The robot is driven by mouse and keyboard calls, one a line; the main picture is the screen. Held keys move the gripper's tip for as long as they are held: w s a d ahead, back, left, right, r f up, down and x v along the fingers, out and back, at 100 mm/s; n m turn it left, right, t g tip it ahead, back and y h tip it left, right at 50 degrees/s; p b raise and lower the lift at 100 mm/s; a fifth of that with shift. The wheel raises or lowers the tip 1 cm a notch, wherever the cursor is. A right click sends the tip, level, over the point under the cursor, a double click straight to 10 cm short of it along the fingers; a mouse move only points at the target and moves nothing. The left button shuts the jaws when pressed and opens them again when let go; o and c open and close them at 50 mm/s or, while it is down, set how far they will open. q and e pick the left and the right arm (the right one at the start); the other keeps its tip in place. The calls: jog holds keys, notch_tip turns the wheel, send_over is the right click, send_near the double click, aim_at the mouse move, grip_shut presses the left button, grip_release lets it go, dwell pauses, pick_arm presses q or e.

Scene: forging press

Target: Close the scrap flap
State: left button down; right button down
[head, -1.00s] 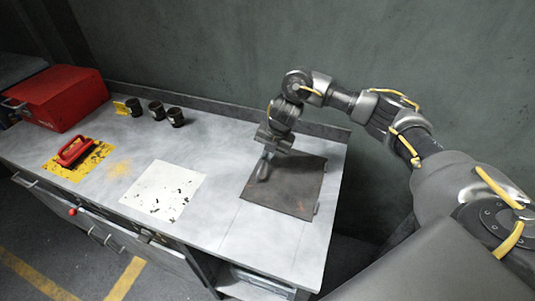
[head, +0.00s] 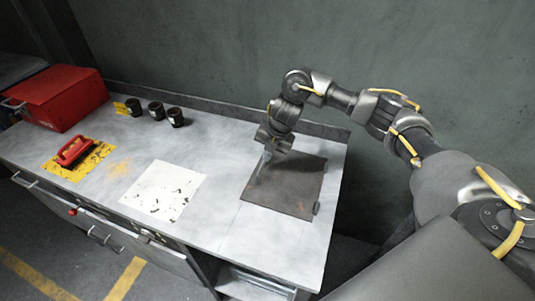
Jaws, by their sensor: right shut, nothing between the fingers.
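The scrap flap (head: 288,189) is a dark, worn square plate at the right end of the grey workbench. It appears to lie flat, level with the bench top, with a small hinge-like tab at its right edge. My right gripper (head: 261,178) points down at the flap's left part, with its fingers shut and empty. The fingertips are at or just above the plate; I cannot tell whether they touch. My left gripper is not in view.
On the workbench (head: 225,147) are a white sheet with dark bits (head: 163,190), a red-handled tool on a yellow mat (head: 75,152), several black cups (head: 156,109) and a red toolbox (head: 62,97). A wall stands behind. The bench front has drawers and a red knob (head: 72,212).

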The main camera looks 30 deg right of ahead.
jog(key=c, duration=2.2)
grip_release()
jog(key=c, duration=1.5)
grip_release()
jog(key=v, duration=1)
jog(key=shift+r+p, duration=0.3)
jog(key=shift+r, duration=0.1)
jog(key=shift+s, duration=0.1)
